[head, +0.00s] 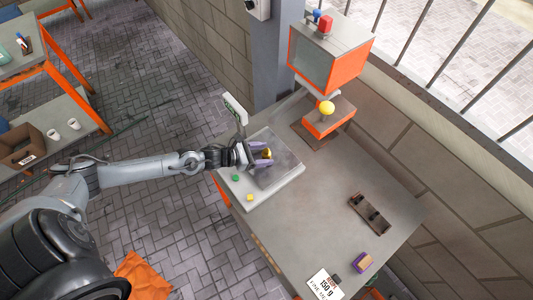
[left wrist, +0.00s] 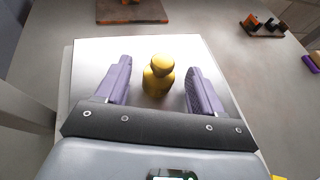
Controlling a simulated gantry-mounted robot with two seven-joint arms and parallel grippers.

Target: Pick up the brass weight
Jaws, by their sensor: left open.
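The brass weight (head: 267,153) stands upright on the metal plate of a white scale (head: 282,187). In the left wrist view the weight (left wrist: 158,76) shows whole, with a round knob on a wider body. My left gripper (head: 261,154) is open, with its purple fingers low over the plate. In the left wrist view the fingers (left wrist: 160,82) lie on either side of the weight, with a visible gap on each side. In the head view the fingers partly hide the weight. My right gripper is not in view.
The scale's display (head: 235,109) rises behind my left wrist. An orange and grey machine (head: 330,55) with a yellow ball (head: 326,107) stands at the back.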

